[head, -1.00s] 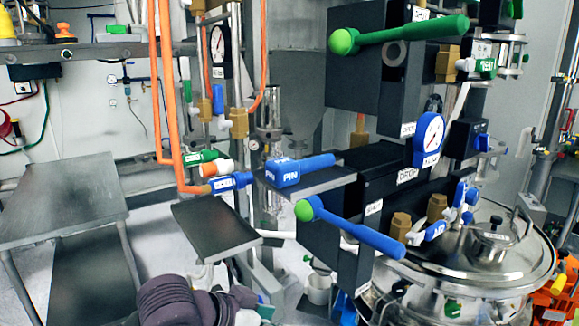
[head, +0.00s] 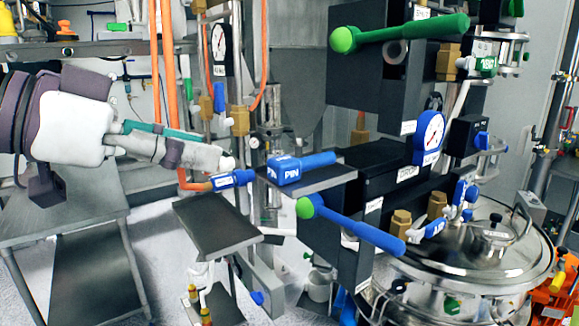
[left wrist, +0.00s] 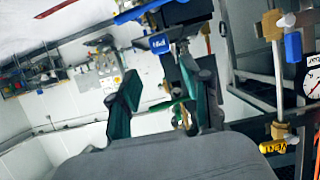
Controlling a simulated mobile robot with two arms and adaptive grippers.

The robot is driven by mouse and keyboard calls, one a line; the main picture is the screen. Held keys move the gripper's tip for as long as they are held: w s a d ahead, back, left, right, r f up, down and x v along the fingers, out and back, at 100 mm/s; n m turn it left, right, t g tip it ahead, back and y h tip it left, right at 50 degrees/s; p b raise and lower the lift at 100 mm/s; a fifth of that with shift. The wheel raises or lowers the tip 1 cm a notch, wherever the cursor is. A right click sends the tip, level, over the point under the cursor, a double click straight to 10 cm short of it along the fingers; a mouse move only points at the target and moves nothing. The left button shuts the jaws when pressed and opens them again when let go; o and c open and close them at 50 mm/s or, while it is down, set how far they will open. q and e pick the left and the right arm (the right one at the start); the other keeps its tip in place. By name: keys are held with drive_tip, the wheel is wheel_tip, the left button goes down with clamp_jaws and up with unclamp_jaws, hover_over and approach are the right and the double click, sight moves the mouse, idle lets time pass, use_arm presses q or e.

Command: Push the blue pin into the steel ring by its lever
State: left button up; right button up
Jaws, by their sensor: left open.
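The blue pin (head: 302,168), marked PIN, lies on a small grey shelf (head: 325,181) in front of the black blocks in the head view. A grey ring (head: 395,53) shows in the upper black block, below a green lever (head: 405,33); I cannot tell if it is the steel ring. A blue lever (head: 350,228) with a green ball end sits on the lower block. My left gripper (head: 222,157) is open and apart from the pin, to its left. Its spread fingers also show in the left wrist view (left wrist: 164,95). My right gripper is out of view.
A blue-handled valve (head: 232,179) on orange pipes (head: 166,80) is close to my left fingertips. A gauge (head: 429,136) and a lidded steel vessel (head: 480,260) stand at the right. A grey table (head: 60,222) is at the left, a dark plate (head: 215,225) below the valve.

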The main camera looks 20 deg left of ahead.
sight(276, 160)
use_arm(q)
drive_tip(key=p+x, duration=0.1)
drive_tip(key=x, duration=0.6)
drive_tip(key=shift+w+d, duration=0.15)
drive_tip(key=shift+w, duration=0.1)
drive_tip(key=shift+w+d+f+p, duration=0.1)
drive_tip(key=shift+w+d+p, duration=0.2)
drive_tip(key=shift+w+p, duration=0.1)
drive_tip(key=p+x, duration=0.1)
drive_tip(key=x, duration=0.3)
drive_tip(key=shift+w+d, duration=0.25)
drive_tip(key=shift+w, duration=0.05)
drive_tip(key=shift+s+a, duration=0.1)
drive_tip(key=shift+c, duration=1.2)
clamp_jaws()
